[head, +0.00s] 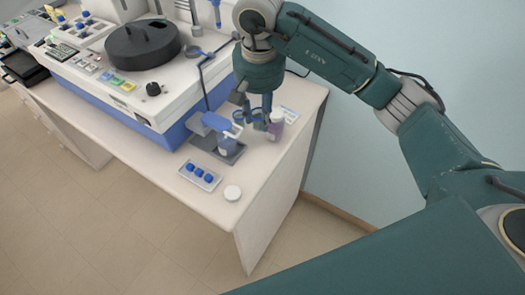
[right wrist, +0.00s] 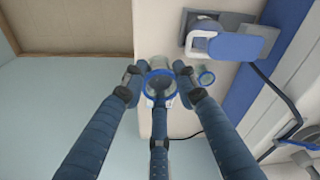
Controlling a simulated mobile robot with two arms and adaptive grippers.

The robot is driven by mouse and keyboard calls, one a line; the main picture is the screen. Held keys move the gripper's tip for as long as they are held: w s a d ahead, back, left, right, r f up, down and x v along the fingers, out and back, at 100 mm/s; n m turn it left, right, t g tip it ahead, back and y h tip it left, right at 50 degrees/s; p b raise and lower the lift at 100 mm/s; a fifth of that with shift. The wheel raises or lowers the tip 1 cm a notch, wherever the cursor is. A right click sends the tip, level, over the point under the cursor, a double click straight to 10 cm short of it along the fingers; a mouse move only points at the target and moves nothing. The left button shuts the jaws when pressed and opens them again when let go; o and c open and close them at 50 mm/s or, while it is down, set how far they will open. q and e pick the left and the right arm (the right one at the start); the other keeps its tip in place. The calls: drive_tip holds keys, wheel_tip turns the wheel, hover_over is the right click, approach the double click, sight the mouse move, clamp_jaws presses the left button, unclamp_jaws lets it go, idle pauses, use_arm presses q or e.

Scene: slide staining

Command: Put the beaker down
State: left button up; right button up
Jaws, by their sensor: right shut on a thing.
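The beaker (right wrist: 160,86), clear with a blue rim, is between the fingers of my right gripper (right wrist: 158,88) in the right wrist view. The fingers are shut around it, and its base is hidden. In the head view my right gripper (head: 257,120) points down low over the back right part of the white bench (head: 262,165). The fingers hide most of the beaker there, and I cannot tell whether it touches the bench. My left gripper is not in view.
A second blue-rimmed vessel (right wrist: 206,77) stands close beside the beaker. A blue tap unit (head: 216,122) stands beside the staining machine (head: 100,75).

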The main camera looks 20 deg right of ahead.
sight(260, 128)
wheel_tip(260, 128, down, 5)
drive_tip(key=shift+s+r+p, duration=0.1)
drive_tip(key=shift+r+p, duration=0.1)
drive_tip(key=shift+p, duration=0.55)
wheel_tip(260, 128, down, 5)
drive_tip(key=shift+d+r+p, duration=0.1)
drive_tip(key=shift+r+p, duration=0.05)
drive_tip(key=shift+p, duration=0.5)
drive_tip(key=shift+f, duration=0.6)
wheel_tip(260, 128, down, 3)
drive_tip(key=shift+f+p, duration=0.1)
drive_tip(key=shift+p, duration=0.55)
drive_tip(key=shift+f, duration=0.25)
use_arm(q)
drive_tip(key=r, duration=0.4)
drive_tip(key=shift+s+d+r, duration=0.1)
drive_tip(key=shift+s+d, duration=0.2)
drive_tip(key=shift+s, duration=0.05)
use_arm(e)
drive_tip(key=o, duration=0.7)
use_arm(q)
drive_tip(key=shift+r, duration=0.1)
